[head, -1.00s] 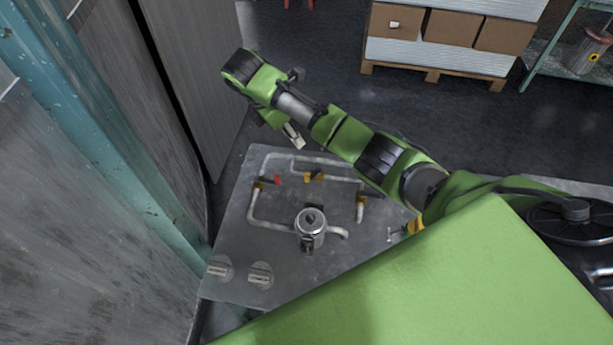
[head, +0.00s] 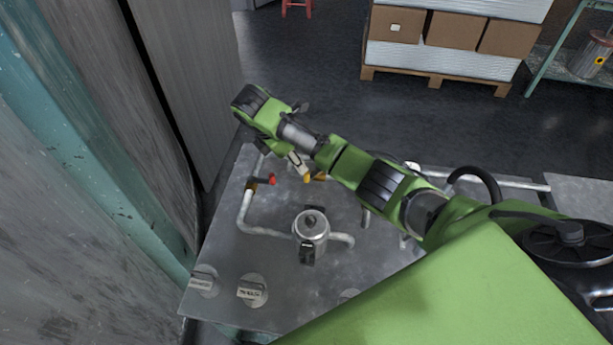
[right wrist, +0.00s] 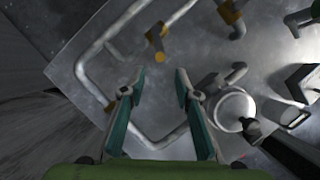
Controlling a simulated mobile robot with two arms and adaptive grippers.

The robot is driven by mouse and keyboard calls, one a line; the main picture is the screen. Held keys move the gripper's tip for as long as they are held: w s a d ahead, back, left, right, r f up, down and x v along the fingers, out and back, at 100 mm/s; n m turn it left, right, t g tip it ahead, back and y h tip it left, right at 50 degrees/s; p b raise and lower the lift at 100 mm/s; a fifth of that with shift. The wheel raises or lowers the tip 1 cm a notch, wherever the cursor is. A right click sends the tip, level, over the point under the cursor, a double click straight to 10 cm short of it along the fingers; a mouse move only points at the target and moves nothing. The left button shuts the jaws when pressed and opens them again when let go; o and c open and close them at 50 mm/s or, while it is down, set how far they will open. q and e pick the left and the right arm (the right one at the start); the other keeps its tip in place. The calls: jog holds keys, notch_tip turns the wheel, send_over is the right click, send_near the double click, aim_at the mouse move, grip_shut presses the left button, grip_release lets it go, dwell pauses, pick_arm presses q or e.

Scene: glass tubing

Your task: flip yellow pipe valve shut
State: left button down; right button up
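The yellow pipe valve (head: 307,178) is a small yellow handle beside a brass fitting on a pipe, on the grey metal worktop (head: 320,280). In the right wrist view the yellow handle (right wrist: 158,56) lies just beyond the gap between my fingertips, apart from them. My right gripper (head: 298,164) hovers over the pipework, close to the yellow handle in the head view. Its two fingers stand apart and empty in the right wrist view (right wrist: 159,82). The arm hides part of the pipes. My left gripper is not in view.
A red valve handle (head: 269,181) sits left of the yellow one. A metal pot (head: 311,226) stands in front, joined by pipes (head: 246,212). Labelled round plates (head: 252,291) lie at the front left. Tall grey panels (head: 185,80) bound the left side.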

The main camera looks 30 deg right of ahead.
aim_at(307, 180)
jog(key=x, duration=1)
jog(key=shift+d, duration=0.1)
grip_shut()
